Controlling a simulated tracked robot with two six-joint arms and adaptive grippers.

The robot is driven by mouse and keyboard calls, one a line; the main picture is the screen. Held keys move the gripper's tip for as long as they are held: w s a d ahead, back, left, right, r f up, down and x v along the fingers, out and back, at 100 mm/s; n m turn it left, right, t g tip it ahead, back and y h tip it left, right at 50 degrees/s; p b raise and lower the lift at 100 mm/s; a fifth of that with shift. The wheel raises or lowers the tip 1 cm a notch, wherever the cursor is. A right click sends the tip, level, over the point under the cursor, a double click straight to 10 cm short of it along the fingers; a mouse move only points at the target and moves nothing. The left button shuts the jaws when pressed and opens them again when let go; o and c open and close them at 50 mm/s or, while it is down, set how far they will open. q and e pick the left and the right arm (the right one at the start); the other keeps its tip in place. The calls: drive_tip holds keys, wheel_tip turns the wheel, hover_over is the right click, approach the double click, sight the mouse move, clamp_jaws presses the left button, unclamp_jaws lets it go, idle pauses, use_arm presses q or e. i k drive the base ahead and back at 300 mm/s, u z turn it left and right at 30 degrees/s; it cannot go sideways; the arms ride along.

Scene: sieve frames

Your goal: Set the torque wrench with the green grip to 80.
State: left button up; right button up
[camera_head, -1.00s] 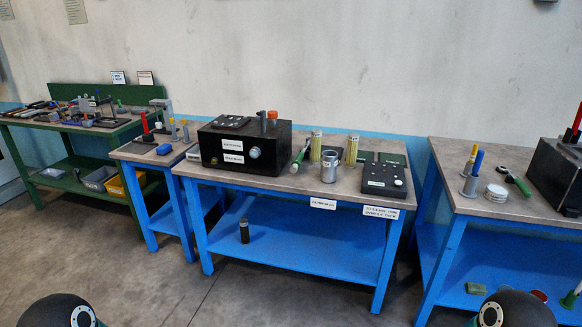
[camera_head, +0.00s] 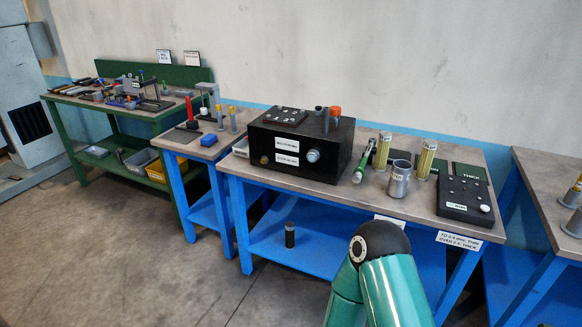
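I cannot make out a torque wrench for certain. A tool with a green handle (camera_head: 363,160) leans beside the right side of the black box on the middle blue table; it is too small to read any scale on it. Several hand tools (camera_head: 82,85) lie on the green workbench (camera_head: 160,112) at the far left, too small to tell apart. Neither of my grippers is in view. A teal link of my own arm stands at the bottom, right of centre, and hides part of the middle table.
The black box (camera_head: 300,147), a metal cup (camera_head: 399,180), yellow cylinders (camera_head: 425,158) and a black panel (camera_head: 464,198) crowd the middle table. A small blue table (camera_head: 200,150) stands left of it. A dark cylinder (camera_head: 290,235) stands on the lower shelf. The floor at front left is clear.

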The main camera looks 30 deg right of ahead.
sight(356, 178)
drive_tip(key=u, duration=0.2)
drive_tip(key=i, duration=1)
drive_tip(key=z, duration=0.35)
drive_tip(key=i, duration=0.9)
drive_tip(key=z, duration=1.1)
drive_tip(key=i, duration=0.7)
drive_tip(key=u, duration=0.1)
drive_tip(key=k, duration=0.55)
drive_tip(key=z, duration=0.1)
